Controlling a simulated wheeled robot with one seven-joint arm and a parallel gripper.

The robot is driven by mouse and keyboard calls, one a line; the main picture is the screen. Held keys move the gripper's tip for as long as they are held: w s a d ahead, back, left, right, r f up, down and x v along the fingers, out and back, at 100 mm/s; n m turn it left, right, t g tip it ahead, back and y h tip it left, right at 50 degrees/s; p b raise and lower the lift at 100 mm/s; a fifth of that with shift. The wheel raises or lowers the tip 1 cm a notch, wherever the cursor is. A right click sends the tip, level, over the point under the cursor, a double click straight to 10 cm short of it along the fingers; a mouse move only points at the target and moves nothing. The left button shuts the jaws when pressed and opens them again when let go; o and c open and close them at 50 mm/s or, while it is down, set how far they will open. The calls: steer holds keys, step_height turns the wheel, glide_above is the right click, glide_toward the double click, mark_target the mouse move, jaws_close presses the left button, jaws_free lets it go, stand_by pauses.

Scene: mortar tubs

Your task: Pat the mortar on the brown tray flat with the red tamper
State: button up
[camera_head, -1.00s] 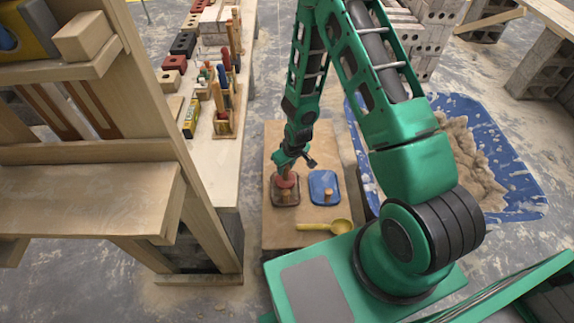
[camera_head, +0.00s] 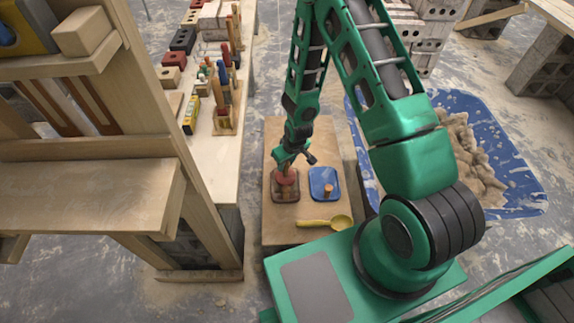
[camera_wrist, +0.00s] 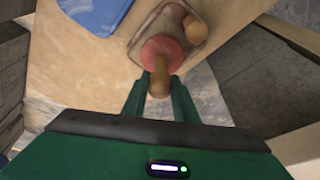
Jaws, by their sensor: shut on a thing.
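The brown tray (camera_head: 275,198) lies on a tan board, with the red tamper (camera_head: 286,179) over its upper part. My gripper (camera_head: 287,163) is shut on the tamper's wooden handle (camera_wrist: 160,80), with a finger on either side in the wrist view. The tamper's red disc (camera_wrist: 163,50) faces the tray, which also shows in the wrist view (camera_wrist: 205,12). I cannot tell whether the disc touches what is in the tray. A rounded tan thing (camera_wrist: 203,46) sits in the tray beside the disc. The mortar surface is mostly hidden.
A blue tray (camera_head: 318,178) with a wooden peg-like piece lies just right. A yellow scoop (camera_head: 325,222) lies in front. A bench with tools (camera_head: 222,100) stands left, a blue tub of mortar (camera_head: 520,185) right. The board's far part (camera_head: 280,130) is clear.

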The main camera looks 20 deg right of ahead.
steer(key=shift+a, duration=0.15)
steer(key=shift+s+a, duration=0.95)
steer(key=shift+a, duration=0.05)
steer(key=shift+f, duration=0.15)
steer(key=shift+f, duration=0.7)
steer(key=shift+r, duration=0.1)
steer(key=shift+r, duration=0.75)
